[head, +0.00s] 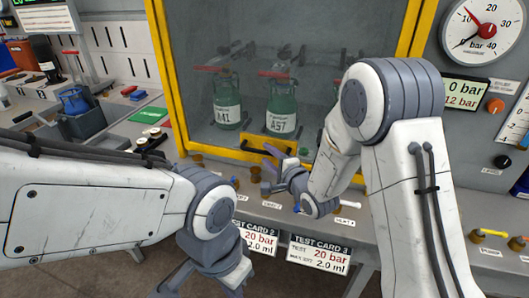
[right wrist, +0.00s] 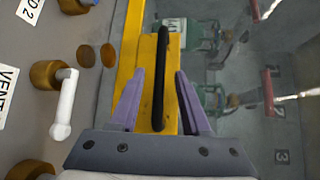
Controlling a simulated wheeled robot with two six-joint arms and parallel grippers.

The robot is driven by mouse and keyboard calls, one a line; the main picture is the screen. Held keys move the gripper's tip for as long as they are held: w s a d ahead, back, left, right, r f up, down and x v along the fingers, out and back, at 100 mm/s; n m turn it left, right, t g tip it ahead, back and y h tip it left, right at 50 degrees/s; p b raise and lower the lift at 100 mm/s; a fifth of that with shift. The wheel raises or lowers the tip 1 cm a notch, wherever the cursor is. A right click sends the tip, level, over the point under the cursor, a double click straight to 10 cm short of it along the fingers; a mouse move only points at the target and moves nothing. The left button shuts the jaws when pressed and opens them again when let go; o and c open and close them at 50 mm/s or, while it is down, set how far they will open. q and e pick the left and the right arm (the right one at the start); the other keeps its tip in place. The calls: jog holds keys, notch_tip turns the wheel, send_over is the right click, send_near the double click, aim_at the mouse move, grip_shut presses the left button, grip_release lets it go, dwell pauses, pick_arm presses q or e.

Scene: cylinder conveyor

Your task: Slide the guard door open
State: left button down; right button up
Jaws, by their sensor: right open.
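The guard door is a clear pane (head: 300,25) inside a yellow frame (head: 166,70) in the head view, and it looks closed. A black bar handle (right wrist: 160,75) stands on a yellow plate (right wrist: 148,110) at the door's lower edge. The handle (head: 262,149) is partly covered by my gripper in the head view. My right gripper (right wrist: 160,100) is open, with one purple finger on each side of the handle and visible gaps to it. My left gripper (head: 200,280) hangs low at the bottom of the head view, and its fingers are partly cut off.
Green cylinders (head: 282,112) stand behind the pane. The ledge below carries knobs and valves, including a white vent lever (right wrist: 65,105) beside my right gripper. Test cards (head: 320,253) hang on the front. A pressure gauge (head: 483,30) is at upper right.

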jog(key=shift+x, duration=1.3)
grip_shut()
dwell(0.5)
